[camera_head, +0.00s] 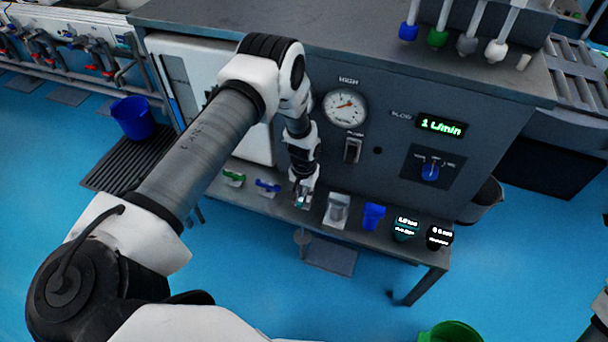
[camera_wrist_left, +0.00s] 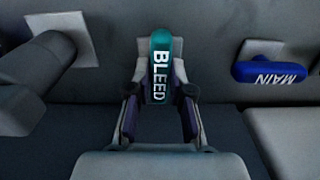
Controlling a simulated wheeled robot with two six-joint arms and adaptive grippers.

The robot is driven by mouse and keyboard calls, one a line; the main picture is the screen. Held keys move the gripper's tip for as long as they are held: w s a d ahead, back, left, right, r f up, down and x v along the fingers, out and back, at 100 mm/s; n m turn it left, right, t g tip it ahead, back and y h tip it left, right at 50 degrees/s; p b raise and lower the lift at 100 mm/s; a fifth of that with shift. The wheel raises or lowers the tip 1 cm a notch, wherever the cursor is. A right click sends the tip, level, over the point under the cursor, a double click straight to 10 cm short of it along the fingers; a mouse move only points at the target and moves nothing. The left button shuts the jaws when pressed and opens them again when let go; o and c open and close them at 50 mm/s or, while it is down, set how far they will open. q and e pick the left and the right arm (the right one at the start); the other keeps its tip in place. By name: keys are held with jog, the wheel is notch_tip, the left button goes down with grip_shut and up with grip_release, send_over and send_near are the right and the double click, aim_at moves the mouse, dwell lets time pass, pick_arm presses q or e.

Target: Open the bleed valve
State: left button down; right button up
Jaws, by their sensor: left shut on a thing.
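The bleed valve's teal handle, lettered BLEED (camera_wrist_left: 161,70), stands upright in the middle of the left wrist view, in front of a pale mount. My left gripper (camera_wrist_left: 160,95) has one finger on each side of the handle and is shut on it. In the head view, my left gripper (camera_head: 303,192) reaches down to the lower front of the grey test bench, and a bit of teal (camera_head: 302,203) shows at its tips. The fingers and wrist hide most of the handle there.
A blue handle lettered MAIN (camera_wrist_left: 270,72) sits close by; it also shows in the head view (camera_head: 267,186), with a green handle (camera_head: 233,178) beyond it. A grey fitting (camera_head: 337,208) and a blue cup (camera_head: 373,216) stand right of the gripper. A gauge (camera_head: 345,108) is above.

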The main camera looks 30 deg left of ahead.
aim_at(304, 194)
pick_arm(q)
jog(key=shift+n, duration=0.3)
jog(key=c, duration=1)
grip_release()
jog(key=shift+c, duration=0.2)
notch_tip(304, 194, up, 12)
